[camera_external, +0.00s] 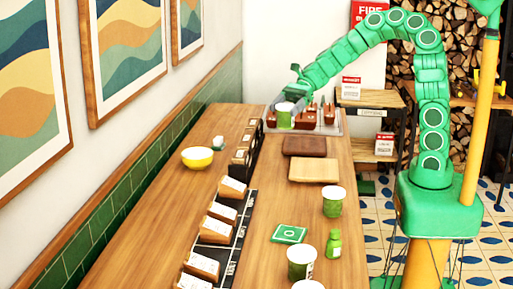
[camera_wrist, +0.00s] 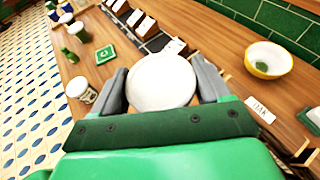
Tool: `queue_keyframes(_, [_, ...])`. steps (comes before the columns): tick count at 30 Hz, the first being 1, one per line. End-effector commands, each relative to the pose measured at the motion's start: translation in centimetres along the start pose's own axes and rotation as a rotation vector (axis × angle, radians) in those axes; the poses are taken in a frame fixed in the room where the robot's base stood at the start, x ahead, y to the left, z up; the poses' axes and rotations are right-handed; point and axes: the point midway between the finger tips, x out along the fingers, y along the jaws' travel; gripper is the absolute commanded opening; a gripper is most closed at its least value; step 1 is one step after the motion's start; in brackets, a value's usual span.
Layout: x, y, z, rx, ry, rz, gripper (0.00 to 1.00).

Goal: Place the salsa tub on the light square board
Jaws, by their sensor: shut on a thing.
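My gripper (camera_external: 293,96) is shut on a tub with a white lid and green side (camera_external: 286,119), at the far end of the counter. In the wrist view, the tub's round white lid (camera_wrist: 162,82) sits between the two grey fingers of my gripper (camera_wrist: 162,92). The label is too small to read, so I cannot tell its contents. The light square board (camera_external: 315,171) lies flat and bare on the counter, nearer the camera than the held tub. It is not visible in the wrist view.
A dark board (camera_external: 304,146) lies just behind the light one. Similar white-lidded tubs (camera_external: 333,202), a green bottle (camera_external: 333,244) and a green square (camera_external: 289,234) stand nearer the camera. A yellow bowl (camera_external: 197,158) is left. A tray with reddish-brown containers (camera_external: 328,117) is behind.

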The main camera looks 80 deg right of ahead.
Motion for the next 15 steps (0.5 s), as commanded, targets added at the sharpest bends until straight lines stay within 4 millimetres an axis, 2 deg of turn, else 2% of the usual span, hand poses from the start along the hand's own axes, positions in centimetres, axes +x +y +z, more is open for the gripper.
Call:
queue_keyframes(6, [-3.1,2.8,-1.3,-0.012,-0.001,0.033,0.37])
queue_keyframes(15, [-6.6,7.1,-3.0,-0.032,0.000,0.079,0.37])
